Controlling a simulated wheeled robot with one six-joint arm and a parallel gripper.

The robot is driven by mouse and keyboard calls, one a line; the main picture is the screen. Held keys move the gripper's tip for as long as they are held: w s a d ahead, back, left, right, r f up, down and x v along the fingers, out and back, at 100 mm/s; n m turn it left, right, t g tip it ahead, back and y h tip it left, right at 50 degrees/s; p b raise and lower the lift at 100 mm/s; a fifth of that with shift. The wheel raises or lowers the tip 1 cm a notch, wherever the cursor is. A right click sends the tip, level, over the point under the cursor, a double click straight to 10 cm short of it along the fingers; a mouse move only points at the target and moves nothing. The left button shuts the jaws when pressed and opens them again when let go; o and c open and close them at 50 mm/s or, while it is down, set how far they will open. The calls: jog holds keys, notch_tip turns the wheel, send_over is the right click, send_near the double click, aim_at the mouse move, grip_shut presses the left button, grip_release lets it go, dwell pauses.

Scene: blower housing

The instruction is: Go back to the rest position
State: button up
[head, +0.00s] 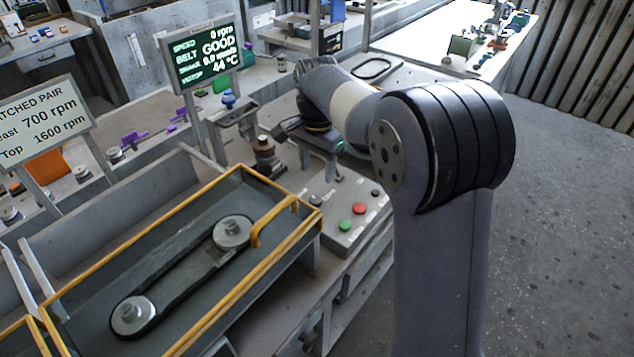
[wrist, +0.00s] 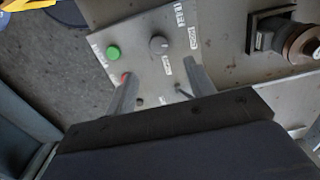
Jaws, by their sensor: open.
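My gripper (wrist: 160,95) is open in the wrist view, with its two fingers spread over a control panel and nothing between them. In the wrist view the green button (wrist: 113,52) and a dark knob (wrist: 158,44) are clear, while the red button (wrist: 125,78) is partly covered by the left finger.
A yellow-framed guard tray (head: 190,192) holds a belt over two pulleys at the front left. A display (head: 200,55) reads 0 rpm and GOOD. A brown-topped post (head: 264,150) stands near my gripper. Open floor (head: 570,200) lies to the right.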

aim_at(317, 198)
notch_tip(317, 198, up, 2)
jog(key=shift+r, duration=0.1)
dwell(0.4)
notch_tip(317, 198, down, 11)
jog(key=shift+r+p, duration=0.1)
jog(key=shift+p, duration=0.25)
dwell(0.4)
